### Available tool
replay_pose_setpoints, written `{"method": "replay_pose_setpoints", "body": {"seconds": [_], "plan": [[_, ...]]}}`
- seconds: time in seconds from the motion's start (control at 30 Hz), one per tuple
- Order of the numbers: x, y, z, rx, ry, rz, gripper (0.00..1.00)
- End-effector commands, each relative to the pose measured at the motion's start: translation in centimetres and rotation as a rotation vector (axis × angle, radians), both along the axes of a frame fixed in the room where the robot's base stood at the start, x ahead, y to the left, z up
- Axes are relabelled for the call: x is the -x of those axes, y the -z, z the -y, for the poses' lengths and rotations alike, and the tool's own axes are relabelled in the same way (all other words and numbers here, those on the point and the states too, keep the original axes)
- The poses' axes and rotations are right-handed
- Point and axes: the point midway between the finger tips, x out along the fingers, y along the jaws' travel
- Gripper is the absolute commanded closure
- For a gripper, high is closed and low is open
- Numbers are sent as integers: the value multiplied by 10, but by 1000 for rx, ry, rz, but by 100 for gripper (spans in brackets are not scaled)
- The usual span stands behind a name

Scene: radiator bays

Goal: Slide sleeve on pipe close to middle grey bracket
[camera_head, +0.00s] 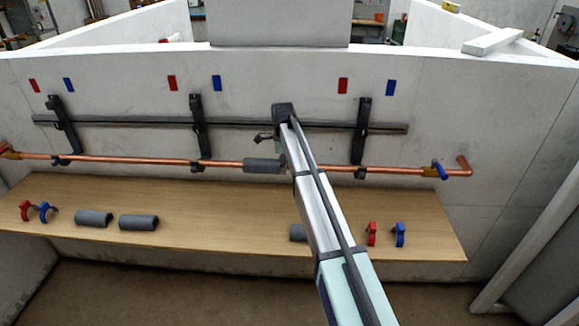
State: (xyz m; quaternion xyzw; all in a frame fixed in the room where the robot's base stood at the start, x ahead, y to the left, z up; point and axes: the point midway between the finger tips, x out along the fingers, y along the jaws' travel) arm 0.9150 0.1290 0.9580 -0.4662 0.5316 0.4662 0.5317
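A copper pipe (120,159) runs across the wall. A dark grey sleeve (262,166) is around the pipe, between the middle bracket (198,128) and the right bracket (361,130). A stretch of bare pipe separates the sleeve's left end from the middle bracket. My gripper (267,139) is just above the sleeve's right part, mostly hidden behind my arm. Only a small dark piece of it shows to the left of the arm. I cannot tell whether its fingers touch the sleeve or are open or shut.
A wooden shelf (190,195) below the pipe carries loose grey sleeves (138,222), red clips (371,233) and blue clips (399,235). A left bracket (63,125) and a dark rail (120,122) are on the wall. Red and blue marks sit above the brackets.

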Motion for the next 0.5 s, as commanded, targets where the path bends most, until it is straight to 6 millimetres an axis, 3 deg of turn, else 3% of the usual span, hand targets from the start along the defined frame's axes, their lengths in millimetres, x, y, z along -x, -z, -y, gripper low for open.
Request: {"method": "replay_pose_setpoints", "body": {"seconds": [0.5], "plan": [[-3, 0, -20, 0, -1, 0, 60]]}}
